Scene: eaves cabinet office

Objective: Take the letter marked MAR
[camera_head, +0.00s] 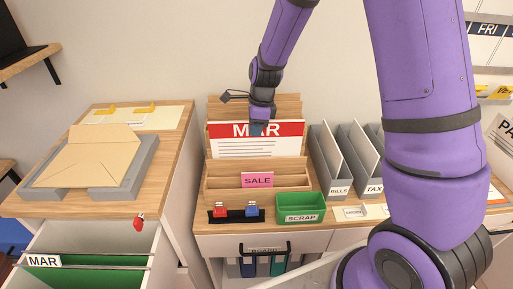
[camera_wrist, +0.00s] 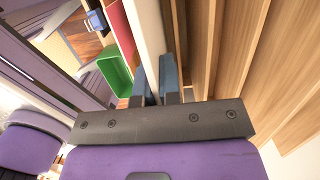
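The letter marked MAR (camera_head: 255,148) has a red header and grey text lines. It stands upright in the wooden tiered rack (camera_head: 213,183) at the centre of the head view. My gripper (camera_head: 259,130) comes down from above onto its top edge and covers part of the word. In the wrist view the letter is a pale sheet (camera_wrist: 146,30) running between the two blue-grey fingers of my gripper (camera_wrist: 158,80). The fingers lie close on both sides and appear shut on the sheet. The letter's lower edge is hidden behind the rack.
A pink SALE card (camera_head: 257,180) stands in front. A green SCRAP bin (camera_head: 301,208), red and blue clips (camera_head: 236,212), and BILLS and TAX files (camera_head: 338,160) are nearby. At left are an open envelope (camera_head: 88,163) on a grey stand and an open drawer with a MAR tab (camera_head: 43,261).

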